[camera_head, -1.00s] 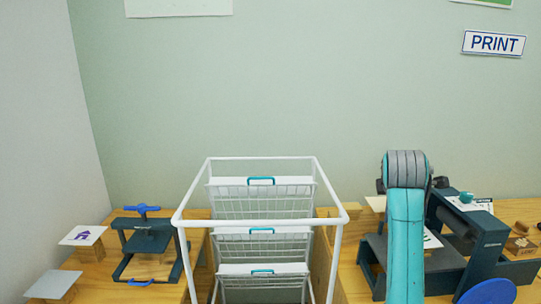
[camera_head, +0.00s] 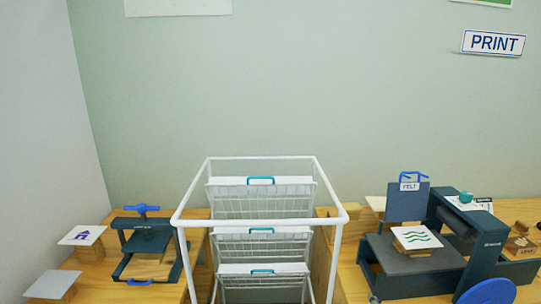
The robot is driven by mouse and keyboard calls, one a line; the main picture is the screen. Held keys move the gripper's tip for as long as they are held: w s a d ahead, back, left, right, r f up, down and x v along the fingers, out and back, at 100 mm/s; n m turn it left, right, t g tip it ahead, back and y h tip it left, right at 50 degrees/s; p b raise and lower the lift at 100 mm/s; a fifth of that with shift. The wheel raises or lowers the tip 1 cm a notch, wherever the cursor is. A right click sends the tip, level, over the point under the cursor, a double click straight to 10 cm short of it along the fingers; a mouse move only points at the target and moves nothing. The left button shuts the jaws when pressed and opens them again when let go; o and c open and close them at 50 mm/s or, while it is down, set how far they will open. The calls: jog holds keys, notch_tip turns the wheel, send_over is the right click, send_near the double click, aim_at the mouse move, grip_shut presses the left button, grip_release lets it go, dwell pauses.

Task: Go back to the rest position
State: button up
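My arm and my gripper are not in view now. The bench on the right (camera_head: 345,288) shows without anything of mine in front of it. The roller press (camera_head: 489,248) stands there, with its dark bed (camera_head: 390,262) reaching to the left. A white card with green wavy lines (camera_head: 417,237) lies on a small wooden block on the bed. A grey-blue felt board (camera_head: 406,207) labelled FELT, with a blue handle on top, stands upright behind the card.
A white wire rack (camera_head: 340,235) with several shelves with teal handles stands in the middle. A PRINT sign (camera_head: 493,43) hangs on the wall.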

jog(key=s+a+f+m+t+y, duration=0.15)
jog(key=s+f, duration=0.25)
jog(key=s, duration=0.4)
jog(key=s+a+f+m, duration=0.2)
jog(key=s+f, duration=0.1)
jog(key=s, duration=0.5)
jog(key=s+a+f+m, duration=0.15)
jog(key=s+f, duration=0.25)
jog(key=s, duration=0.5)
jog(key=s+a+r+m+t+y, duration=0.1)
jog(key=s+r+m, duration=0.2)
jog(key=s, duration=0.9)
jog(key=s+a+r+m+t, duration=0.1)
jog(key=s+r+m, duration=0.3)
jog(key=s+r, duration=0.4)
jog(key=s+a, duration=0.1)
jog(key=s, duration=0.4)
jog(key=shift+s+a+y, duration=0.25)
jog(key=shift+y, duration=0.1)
